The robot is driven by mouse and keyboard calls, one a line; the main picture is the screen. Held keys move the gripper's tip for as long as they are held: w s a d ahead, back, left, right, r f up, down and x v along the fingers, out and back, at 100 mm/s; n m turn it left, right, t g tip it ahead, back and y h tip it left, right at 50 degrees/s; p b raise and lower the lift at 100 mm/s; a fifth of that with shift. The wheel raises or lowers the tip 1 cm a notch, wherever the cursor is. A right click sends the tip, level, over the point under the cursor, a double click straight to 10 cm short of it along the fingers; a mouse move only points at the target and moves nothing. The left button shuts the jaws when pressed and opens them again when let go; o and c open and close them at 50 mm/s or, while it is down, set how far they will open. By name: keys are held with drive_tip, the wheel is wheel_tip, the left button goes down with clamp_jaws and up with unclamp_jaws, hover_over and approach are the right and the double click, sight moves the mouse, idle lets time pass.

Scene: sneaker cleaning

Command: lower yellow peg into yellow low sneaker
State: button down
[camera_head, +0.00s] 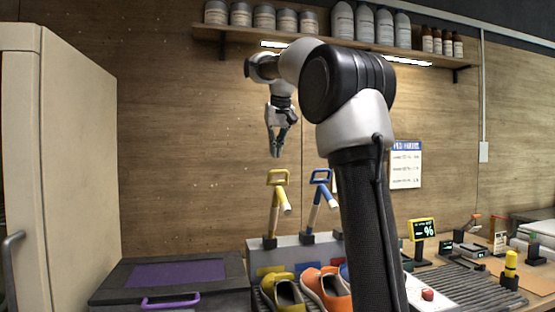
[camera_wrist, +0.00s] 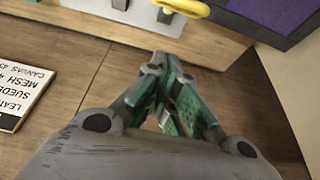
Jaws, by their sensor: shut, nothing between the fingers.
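The yellow peg (camera_head: 277,207), with a loop handle on top, stands in a dark holder on a grey stand behind the shoes. Its yellow handle also shows at the top edge of the wrist view (camera_wrist: 186,7). The yellow low sneaker (camera_head: 284,290) is in front of the stand, its opening facing up; its lower part is cut off by the frame. My gripper (camera_head: 276,155) is shut and empty, pointing down above the yellow peg's handle and apart from it. Its closed fingers show in the wrist view (camera_wrist: 165,75).
A blue-handled peg (camera_head: 318,203) stands just right of the yellow one. An orange sneaker (camera_head: 326,288) sits beside the yellow sneaker. A dark bin with a purple lid (camera_head: 178,272) is at left. A shelf (camera_head: 330,42) with jars and bottles is above. My arm hides part of the right side.

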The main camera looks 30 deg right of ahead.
drive_tip(key=shift+s+a+f, duration=0.2)
drive_tip(key=shift+s+f, duration=0.5)
drive_tip(key=shift+f, duration=0.1)
drive_tip(key=shift+s+a+f, duration=0.2)
drive_tip(key=shift+s+f, duration=0.5)
drive_tip(key=shift+f, duration=0.05)
drive_tip(key=shift+s, duration=0.1)
